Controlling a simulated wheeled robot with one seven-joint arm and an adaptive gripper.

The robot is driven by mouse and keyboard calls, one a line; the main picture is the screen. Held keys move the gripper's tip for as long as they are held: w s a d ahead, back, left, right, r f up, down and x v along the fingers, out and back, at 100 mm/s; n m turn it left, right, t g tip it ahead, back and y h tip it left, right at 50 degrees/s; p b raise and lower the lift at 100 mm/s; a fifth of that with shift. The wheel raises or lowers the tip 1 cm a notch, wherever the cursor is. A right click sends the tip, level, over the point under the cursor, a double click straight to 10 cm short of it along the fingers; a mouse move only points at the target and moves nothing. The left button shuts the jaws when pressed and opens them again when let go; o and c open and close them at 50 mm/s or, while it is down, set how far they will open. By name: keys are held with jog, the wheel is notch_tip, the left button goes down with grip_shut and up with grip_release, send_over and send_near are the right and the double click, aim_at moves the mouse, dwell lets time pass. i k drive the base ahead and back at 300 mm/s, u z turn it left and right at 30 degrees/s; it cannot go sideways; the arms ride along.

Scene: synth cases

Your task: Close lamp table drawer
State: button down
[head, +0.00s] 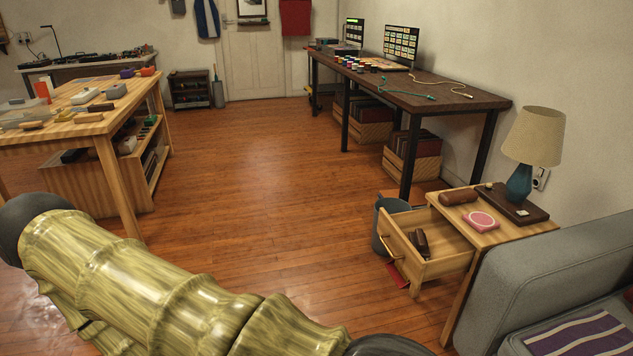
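The lamp table (497,236) is a light wooden side table at the right, against the sofa. Its drawer (448,268) is pulled well out toward the left, with a handle (391,248) on its front. Dark brown items (419,242) lie inside the drawer. A lamp (533,140) with a beige shade and teal base stands on a dark board on the tabletop, with a brown case and a pink round object (481,221) nearby. My arm crosses the lower left foreground; my gripper is not visible.
A bin (391,212) stands close behind the drawer, and a red item (398,276) lies on the floor below it. The grey sofa (545,275) borders the table. A long desk (420,91) lines the right wall; a workbench (130,103) stands left. The middle floor is clear.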

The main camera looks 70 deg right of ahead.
aim_at(451, 252)
jog(key=u, duration=0.35)
jog(key=k, duration=0.7)
jog(key=z, duration=1.65)
jog(key=i, duration=0.5)
jog(key=z, duration=0.05)
